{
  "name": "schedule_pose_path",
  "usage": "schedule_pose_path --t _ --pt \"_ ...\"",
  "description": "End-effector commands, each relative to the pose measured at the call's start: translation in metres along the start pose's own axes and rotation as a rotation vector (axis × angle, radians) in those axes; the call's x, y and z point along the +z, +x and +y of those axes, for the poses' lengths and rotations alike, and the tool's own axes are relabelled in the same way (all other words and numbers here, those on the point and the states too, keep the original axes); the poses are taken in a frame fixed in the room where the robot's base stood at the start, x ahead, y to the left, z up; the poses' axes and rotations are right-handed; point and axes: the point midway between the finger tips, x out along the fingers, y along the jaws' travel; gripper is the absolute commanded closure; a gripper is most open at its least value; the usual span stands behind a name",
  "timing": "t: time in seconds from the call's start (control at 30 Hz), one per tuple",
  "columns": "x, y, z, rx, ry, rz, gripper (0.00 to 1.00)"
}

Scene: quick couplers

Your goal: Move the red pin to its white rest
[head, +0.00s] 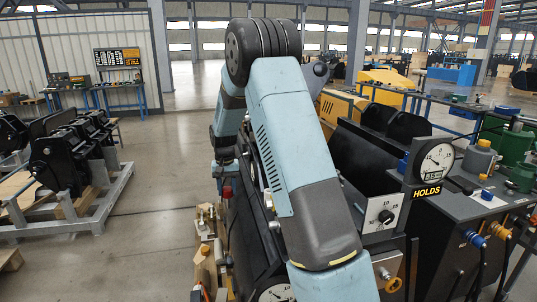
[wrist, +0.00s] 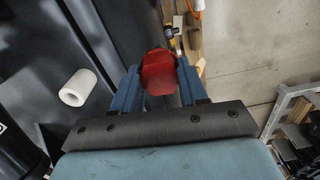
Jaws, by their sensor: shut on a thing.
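In the wrist view the red pin (wrist: 160,72) sits between the two blue fingers of my gripper (wrist: 160,82). My gripper is shut on it. The pin's rounded red end faces the camera, and its far end is hidden. A white cylinder, which looks like the white rest (wrist: 77,87), sticks out from a dark panel to the left of the gripper. It is apart from the pin.
A dark panel (wrist: 38,50) fills the left of the wrist view. Wooden boards (wrist: 191,38) lie beyond the pin, with bare floor (wrist: 245,50) to the right. A metal rack (head: 95,212) stands left.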

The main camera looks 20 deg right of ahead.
Motion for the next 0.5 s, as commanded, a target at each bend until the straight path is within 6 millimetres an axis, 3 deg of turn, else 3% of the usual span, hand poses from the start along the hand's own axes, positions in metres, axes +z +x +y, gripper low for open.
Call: schedule_pose_path --t 0.23,0.5 --pt "-0.014 -0.017 0.033 -0.002 0.005 0.003 0.79" --pt "-0.04 -0.073 0.117 -0.003 -0.041 0.004 0.79"
